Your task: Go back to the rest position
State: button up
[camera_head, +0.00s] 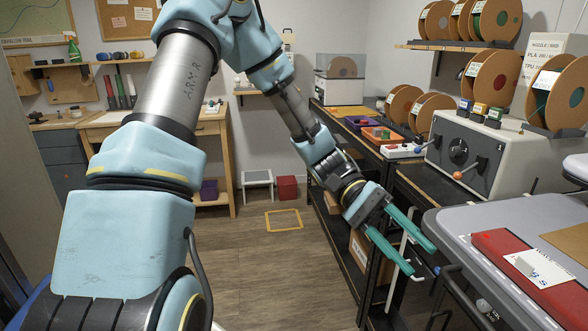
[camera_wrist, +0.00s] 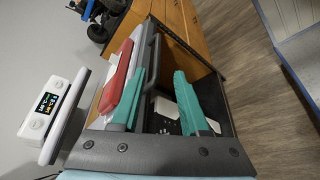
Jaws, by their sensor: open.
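My gripper (camera_head: 422,261) has two teal fingers. They are spread apart with nothing held between them. In the camera_head view my arm reaches from the left foreground to the right, and the gripper hangs in front of the dark bench, beside the left edge of the grey cart top (camera_head: 462,226). In the camera_wrist view both fingers show (camera_wrist: 160,75), with a dark shelf space and a white item beyond the gap. A red block (camera_wrist: 117,78) shows beside the left finger; I cannot tell whether they touch.
A grey machine (camera_head: 490,150) and filament spools (camera_head: 495,75) stand at the right. A wooden table (camera_head: 205,128) is at the back left. A yellow floor frame (camera_head: 284,220) lies on otherwise open floor. A white display device (camera_wrist: 45,108) and a black wheeled object (camera_wrist: 105,18) appear in the camera_wrist view.

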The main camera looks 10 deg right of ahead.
jog(key=w+a+f+n+t+y, duration=0.1)
jog(key=w+a+f+n+t, duration=0.2)
jog(key=a, duration=0.4)
jog(key=w+a+f+t+y, duration=0.1)
jog(key=w+a+f+t, duration=0.35)
jog(key=a, duration=0.25)
jog(key=w+a+r+n+t+y, duration=0.1)
jog(key=w+a+t, duration=0.3)
jog(key=a, duration=0.4)
jog(key=w+a+r+n+t+y, duration=0.2)
jog(key=w+a+r+t, duration=0.1)
jog(key=a, duration=0.6)
jog(key=shift+w+t, duration=0.75)
jog(key=shift+w, duration=0.5)
jog(key=shift+a+r, duration=0.1)
